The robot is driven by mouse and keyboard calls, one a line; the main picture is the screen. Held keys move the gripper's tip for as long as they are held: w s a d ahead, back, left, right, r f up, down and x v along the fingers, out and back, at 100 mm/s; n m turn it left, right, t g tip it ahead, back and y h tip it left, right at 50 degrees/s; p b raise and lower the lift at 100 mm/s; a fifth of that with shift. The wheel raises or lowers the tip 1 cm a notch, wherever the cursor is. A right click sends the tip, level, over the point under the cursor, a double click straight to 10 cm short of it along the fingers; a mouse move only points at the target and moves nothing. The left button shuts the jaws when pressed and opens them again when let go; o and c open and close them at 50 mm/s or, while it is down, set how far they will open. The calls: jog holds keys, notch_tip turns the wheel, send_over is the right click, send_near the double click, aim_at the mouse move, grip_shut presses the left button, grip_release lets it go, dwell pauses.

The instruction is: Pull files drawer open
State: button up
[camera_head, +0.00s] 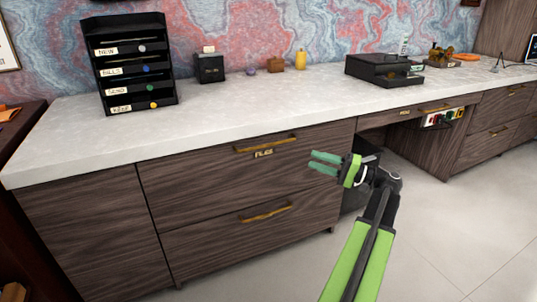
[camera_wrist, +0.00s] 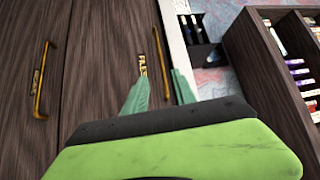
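The files drawer (camera_head: 200,180) is the upper drawer of the dark wood cabinet and looks shut, its front flush. Its brass bar handle (camera_head: 280,144) runs along the top of the front, with a FILES label (camera_head: 264,153) just below. My gripper (camera_head: 314,160) is open and empty, in front of the cabinet and right of the handle in the head view. In the wrist view, the handle (camera_wrist: 158,50) and label (camera_wrist: 142,65) lie ahead of my fingers (camera_wrist: 160,90). The handle lines up between the two fingertips. I see no contact.
A lower drawer with a brass handle (camera_head: 266,213) is beneath. The pale countertop (camera_head: 210,115) juts above, holding a black letter tray (camera_head: 138,75) and a black box (camera_head: 384,70). The floor (camera_head: 440,225) to the right is clear.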

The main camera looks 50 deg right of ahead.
jog(key=p+x, duration=0.2)
jog(key=x, duration=1.5)
jog(key=shift+c, duration=0.4)
grip_shut()
